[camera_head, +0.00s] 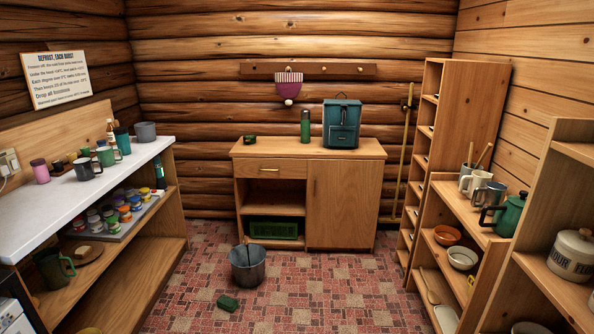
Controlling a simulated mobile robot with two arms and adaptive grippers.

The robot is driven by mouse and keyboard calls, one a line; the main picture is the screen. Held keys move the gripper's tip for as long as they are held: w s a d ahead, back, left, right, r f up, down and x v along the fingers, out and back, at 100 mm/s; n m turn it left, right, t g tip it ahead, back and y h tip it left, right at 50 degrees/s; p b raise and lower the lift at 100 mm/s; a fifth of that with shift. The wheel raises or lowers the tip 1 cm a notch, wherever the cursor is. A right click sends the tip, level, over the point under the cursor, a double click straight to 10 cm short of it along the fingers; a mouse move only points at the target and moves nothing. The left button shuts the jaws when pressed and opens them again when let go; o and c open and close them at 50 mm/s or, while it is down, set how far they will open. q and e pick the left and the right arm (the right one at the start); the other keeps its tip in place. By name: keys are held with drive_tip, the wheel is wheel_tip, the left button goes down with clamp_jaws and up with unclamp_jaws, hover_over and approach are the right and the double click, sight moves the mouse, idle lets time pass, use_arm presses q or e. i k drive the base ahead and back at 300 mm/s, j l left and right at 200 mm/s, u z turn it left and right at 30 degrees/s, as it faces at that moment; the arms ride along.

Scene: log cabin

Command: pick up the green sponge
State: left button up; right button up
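A small green block that looks like the green sponge (228,303) lies on the red patterned floor in the lower middle, in front of a grey metal bucket (247,270). It is apart from the bucket, and nothing covers it. Another small dark green item (249,140) sits on the left of the wooden cabinet top; it is too small to tell what it is. Neither of my grippers shows in the head view.
A white counter (70,207) with open shelves lines the left; wooden shelves (468,214) line the right. Floor around the green block is clear.

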sight(230, 304)
drive_tip(key=i, duration=0.7)
drive_tip(key=i+u, duration=0.15)
drive_tip(key=i, duration=0.6)
drive_tip(key=i+l, duration=0.2)
drive_tip(key=i, duration=0.5)
drive_tip(key=i+l+u, duration=0.1)
drive_tip(key=i+u, duration=0.35)
drive_tip(key=i+l+u, duration=0.2)
drive_tip(key=u, duration=0.25)
drive_tip(key=i+l+u, duration=0.65)
drive_tip(key=u, duration=0.25)
drive_tip(key=i+l+u, duration=0.1)
drive_tip(key=l+u, duration=0.35)
drive_tip(key=l, duration=0.1)
